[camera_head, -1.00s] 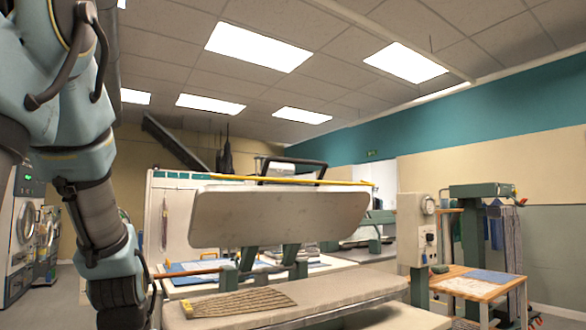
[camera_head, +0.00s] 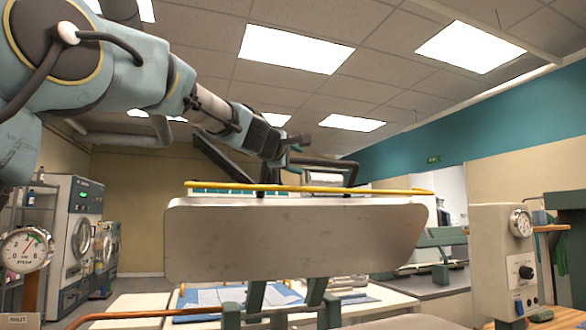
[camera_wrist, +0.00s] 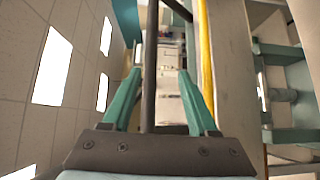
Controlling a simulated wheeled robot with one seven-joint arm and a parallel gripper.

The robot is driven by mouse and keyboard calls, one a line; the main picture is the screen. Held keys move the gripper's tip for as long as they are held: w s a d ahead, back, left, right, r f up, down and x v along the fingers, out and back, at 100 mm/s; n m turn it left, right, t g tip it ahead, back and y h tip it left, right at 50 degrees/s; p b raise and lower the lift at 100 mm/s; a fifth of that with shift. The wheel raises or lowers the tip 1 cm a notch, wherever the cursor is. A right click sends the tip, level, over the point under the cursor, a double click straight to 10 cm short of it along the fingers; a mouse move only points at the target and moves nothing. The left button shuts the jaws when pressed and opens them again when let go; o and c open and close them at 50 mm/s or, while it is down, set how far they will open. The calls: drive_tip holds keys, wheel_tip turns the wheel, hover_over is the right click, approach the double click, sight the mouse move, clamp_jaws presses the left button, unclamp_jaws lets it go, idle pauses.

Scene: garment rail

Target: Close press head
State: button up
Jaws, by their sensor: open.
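The press head (camera_head: 295,240) is a pale, wide padded plate, raised and tilted up in the head view. A yellow bar (camera_head: 390,190) runs along its top edge, and a dark bar handle (camera_head: 352,176) rises behind that bar. My gripper (camera_head: 297,150) is at the handle's left upper end, its teal fingers apart. In the wrist view, my gripper (camera_wrist: 160,75) is open, and the dark handle (camera_wrist: 150,65) runs lengthwise between its fingers. I cannot tell whether either finger touches it. The yellow bar (camera_wrist: 206,60) lies just right of the right finger. The lower bed is mostly out of view.
Green support arms (camera_head: 255,298) stand below the press head. A control box with a gauge (camera_head: 503,255) is at the right. A table with blue cloths (camera_head: 215,298) is behind, and washing machines (camera_head: 75,240) stand at the left. A pressure gauge (camera_head: 25,250) is at the near left.

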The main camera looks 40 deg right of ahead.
sight(310, 161)
drive_tip(key=p+x, duration=0.2)
drive_tip(key=x, duration=0.1)
drive_tip(key=r+p+x, duration=0.1)
drive_tip(key=x, duration=0.3)
drive_tip(key=r+p+x, duration=0.1)
drive_tip(key=p+x, duration=0.1)
drive_tip(key=x, duration=0.1)
drive_tip(key=shift+d+p, duration=0.2)
drive_tip(key=shift+p, duration=0.1)
drive_tip(key=shift+w+d+f, duration=0.15)
drive_tip(key=shift+d+f, duration=0.05)
drive_tip(key=shift+d, duration=0.3)
drive_tip(key=shift+c, duration=0.2)
clamp_jaws()
idle(0.4)
